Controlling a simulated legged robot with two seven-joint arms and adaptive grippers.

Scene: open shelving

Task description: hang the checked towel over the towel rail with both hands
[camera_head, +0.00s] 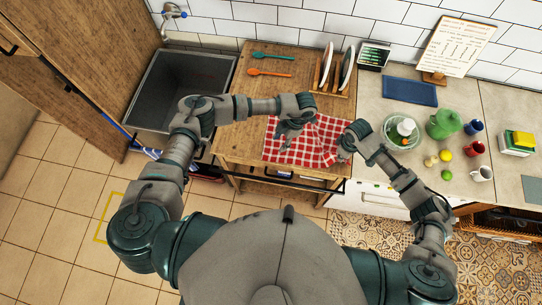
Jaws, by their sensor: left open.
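The red and white checked towel (305,147) lies spread on the wooden worktop, near its front edge. My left gripper (287,136) is open over the left part of the towel. Whether it touches the cloth is unclear. My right gripper (345,151) is at the towel's right edge. Its fingers are small and partly hidden, so I cannot tell whether they hold the cloth. A dark rail (265,179) runs along the front of the wooden unit, below the worktop edge.
A dark sink (180,88) is at the left. A glass dish (402,133), green pot (443,124), fruit and mugs crowd the right counter.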

